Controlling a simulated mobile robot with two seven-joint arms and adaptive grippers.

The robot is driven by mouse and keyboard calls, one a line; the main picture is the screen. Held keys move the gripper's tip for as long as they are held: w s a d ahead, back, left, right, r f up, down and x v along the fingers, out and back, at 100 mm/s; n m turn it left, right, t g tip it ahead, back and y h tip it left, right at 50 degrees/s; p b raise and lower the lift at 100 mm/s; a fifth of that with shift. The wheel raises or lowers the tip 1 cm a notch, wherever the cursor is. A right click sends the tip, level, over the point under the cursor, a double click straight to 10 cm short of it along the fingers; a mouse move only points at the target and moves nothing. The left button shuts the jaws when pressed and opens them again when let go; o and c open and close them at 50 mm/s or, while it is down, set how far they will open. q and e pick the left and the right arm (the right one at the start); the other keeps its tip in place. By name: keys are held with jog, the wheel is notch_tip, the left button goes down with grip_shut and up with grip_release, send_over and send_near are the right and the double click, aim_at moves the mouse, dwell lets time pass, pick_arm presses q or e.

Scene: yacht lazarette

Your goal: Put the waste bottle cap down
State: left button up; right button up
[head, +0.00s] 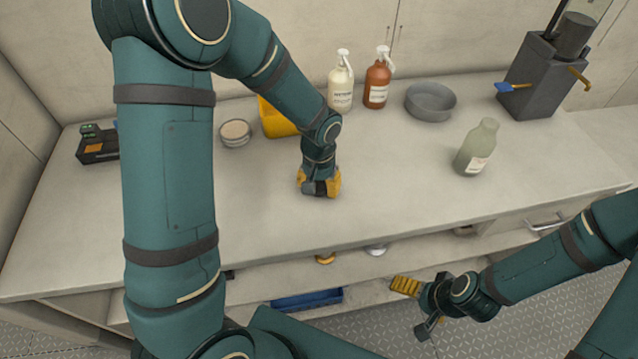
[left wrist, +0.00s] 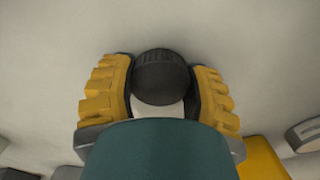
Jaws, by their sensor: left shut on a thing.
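My left gripper (head: 320,190) is over the middle of the counter, pointing down, close to the surface. In the left wrist view its two yellow-padded fingers (left wrist: 160,95) are shut on the waste bottle cap (left wrist: 162,77), a round black cap with a ribbed edge. I cannot tell whether the cap touches the counter. The pale green waste bottle (head: 477,150) stands upright to the right, with no dark cap visible on its neck. My right gripper (head: 416,308) is open and empty in front of the counter.
The counter (head: 400,180) is clear around my left gripper. Behind stand a yellow container (head: 277,120), a white-labelled bottle (head: 341,84), a brown bottle (head: 377,80) and a grey bowl (head: 430,101). A small round dish (head: 235,133) is at left, a grey dispenser (head: 540,80) at right.

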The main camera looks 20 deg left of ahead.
aim_at(319, 184)
pick_arm(q)
jog(key=shift+s+f+b, duration=0.1)
jog(key=shift+f+b, duration=0.2)
jog(key=shift+f, duration=0.1)
jog(key=o, duration=1.2)
jog(key=shift+o, duration=0.4)
jog(key=shift+f, duration=0.1)
jog(key=shift+r+p, duration=0.55)
notch_tip(319, 184, up, 12)
jog(key=p, duration=0.2)
jog(key=shift+r+p, duration=0.2)
jog(key=shift+p, duration=0.1)
